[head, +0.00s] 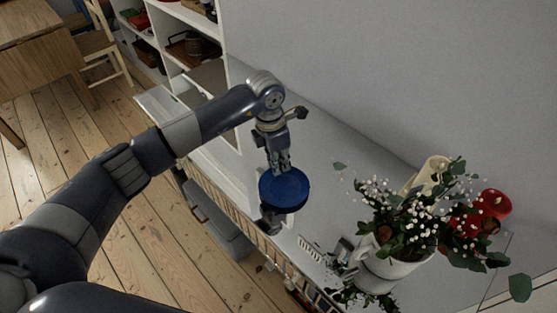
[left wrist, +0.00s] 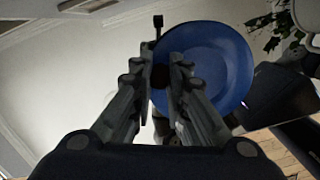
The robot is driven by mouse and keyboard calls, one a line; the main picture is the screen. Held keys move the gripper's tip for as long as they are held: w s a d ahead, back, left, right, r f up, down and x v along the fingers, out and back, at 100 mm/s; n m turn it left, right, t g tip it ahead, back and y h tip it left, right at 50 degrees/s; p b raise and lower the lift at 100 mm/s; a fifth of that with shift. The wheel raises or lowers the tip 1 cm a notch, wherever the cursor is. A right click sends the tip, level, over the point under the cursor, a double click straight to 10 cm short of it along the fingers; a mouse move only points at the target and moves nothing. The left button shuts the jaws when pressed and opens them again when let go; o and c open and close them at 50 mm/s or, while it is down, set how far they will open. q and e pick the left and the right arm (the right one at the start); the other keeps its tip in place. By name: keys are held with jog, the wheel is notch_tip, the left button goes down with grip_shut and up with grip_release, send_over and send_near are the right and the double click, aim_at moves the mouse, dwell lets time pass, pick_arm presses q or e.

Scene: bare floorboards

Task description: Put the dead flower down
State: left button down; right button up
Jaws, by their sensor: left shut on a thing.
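The blue dish (left wrist: 218,62) lies behind the fingertips there. I cannot tell whether the flower touches it. My right gripper is not clearly seen.
A white pitcher (head: 378,272) with leafy stems and small white blossoms stands at the right on the grey-white top (head: 335,150). A red container (head: 493,203) and a cream vessel (head: 428,172) are behind it. White shelves (head: 160,30) stand at the back left.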

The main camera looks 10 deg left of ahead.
pick_arm(q)
jog(key=shift+f, duration=0.4)
jog(key=c, duration=1.5)
grip_release()
jog(key=shift+r, duration=0.1)
jog(key=shift+c, duration=0.2)
jog(key=shift+r+p, duration=0.4)
jog(key=shift+r, duration=0.15)
notch_tip(320, 180, up, 12)
jog(key=a+b, duration=0.1)
jog(key=b, duration=0.1)
jog(key=shift+s, duration=0.45)
jog(key=shift+a+f, duration=0.1)
jog(key=shift+f, duration=0.05)
